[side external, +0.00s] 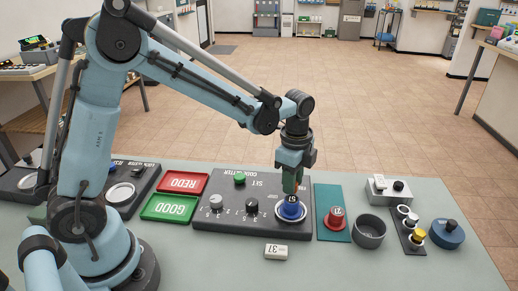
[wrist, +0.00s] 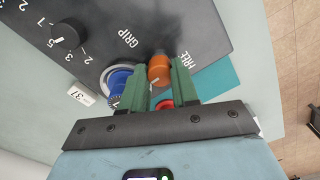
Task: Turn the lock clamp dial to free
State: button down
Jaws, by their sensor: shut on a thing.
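The lock clamp dial (wrist: 160,70) is a small orange knob with a white line, seen in the wrist view between the GRIP and FREE labels on the dark panel (side external: 250,231). My gripper (wrist: 163,75) has its green fingers shut on the dial from both sides. In the side view my gripper (side external: 291,186) points down over the panel's right end and largely hides the dial. A blue lock (side external: 291,211) sits in a pale round seat beside the dial; it also shows in the wrist view (wrist: 119,84). Which label the white line points to is unclear.
A red numbered piece (side external: 336,218) stands on a teal mat (side external: 329,193) right of the panel. A grey bowl (side external: 369,231) is further right. A small white tag (side external: 276,252) lies in front. Red (side external: 181,183) and green (side external: 170,208) trays lie left.

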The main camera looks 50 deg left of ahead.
jog(key=shift+n, duration=0.4)
jog(key=n, duration=0.3)
jog(key=shift+n, duration=0.4)
jog(key=n, duration=0.9)
jog(key=shift+w, duration=0.1)
jog(key=n, duration=0.4)
jog(key=shift+n, duration=0.3)
jog(key=c, duration=0.8)
grip_release()
jog(key=shift+c, duration=0.2)
